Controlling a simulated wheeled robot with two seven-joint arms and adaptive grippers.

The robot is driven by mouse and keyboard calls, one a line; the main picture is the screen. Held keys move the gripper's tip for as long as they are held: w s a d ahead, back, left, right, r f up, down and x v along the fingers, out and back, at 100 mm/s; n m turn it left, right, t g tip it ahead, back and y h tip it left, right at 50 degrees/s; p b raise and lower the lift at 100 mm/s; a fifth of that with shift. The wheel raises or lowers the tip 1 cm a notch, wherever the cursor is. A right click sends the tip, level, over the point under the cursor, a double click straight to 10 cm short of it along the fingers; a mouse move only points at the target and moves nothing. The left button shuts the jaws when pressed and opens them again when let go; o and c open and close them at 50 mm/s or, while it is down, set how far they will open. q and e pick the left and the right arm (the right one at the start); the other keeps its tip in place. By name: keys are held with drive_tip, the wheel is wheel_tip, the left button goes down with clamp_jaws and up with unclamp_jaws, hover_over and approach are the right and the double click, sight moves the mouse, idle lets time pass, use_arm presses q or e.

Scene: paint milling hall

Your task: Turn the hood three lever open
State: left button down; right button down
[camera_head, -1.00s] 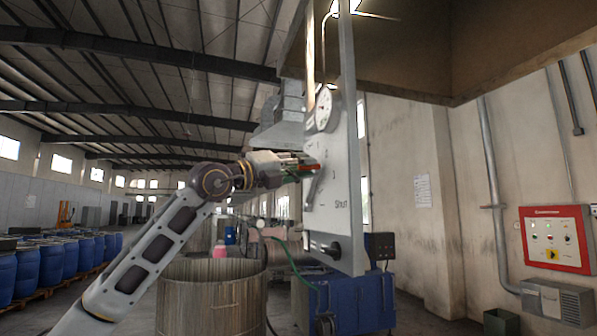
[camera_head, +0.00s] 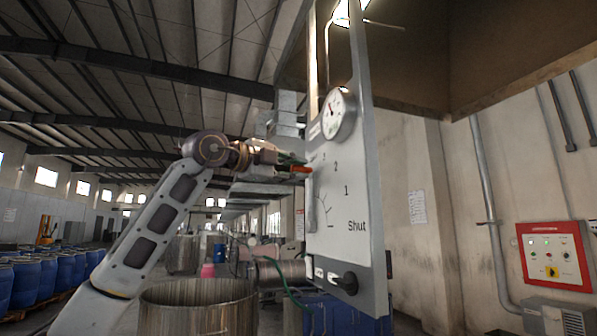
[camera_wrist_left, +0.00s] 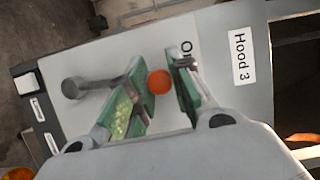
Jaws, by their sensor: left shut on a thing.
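The hood three panel (camera_head: 352,190) is a pale upright plate with a round gauge and a scale marked Shut, 1, 2 and a part-hidden figure. My left gripper (camera_head: 297,168) is at its left edge, above the Shut mark. In the left wrist view, the gripper's green fingers (camera_wrist_left: 155,85) stand either side of the lever's orange knob (camera_wrist_left: 159,82), shut on it. A grey bar with a round end (camera_wrist_left: 75,88) lies left of the knob. A "Hood 3" label and a part-covered word starting with O are beyond the fingers. My right gripper is not in view.
A black knob (camera_head: 345,282) sticks out low on the panel. A large metal vat (camera_head: 198,304) stands below my left arm. A red-framed control box (camera_head: 553,256) hangs on the right wall. Blue drums (camera_head: 30,280) stand at the left.

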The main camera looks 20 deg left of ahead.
use_arm(q)
drive_tip(key=shift+w+a+r+n+p, duration=0.1)
drive_tip(key=shift+w+a+n+p, duration=0.2)
drive_tip(key=shift+w+a+n, duration=0.3)
drive_tip(key=c, duration=1.3)
unclamp_jaws()
drive_tip(key=shift+w+d, duration=0.1)
drive_tip(key=v, duration=1.2)
drive_tip(key=shift+r, duration=0.2)
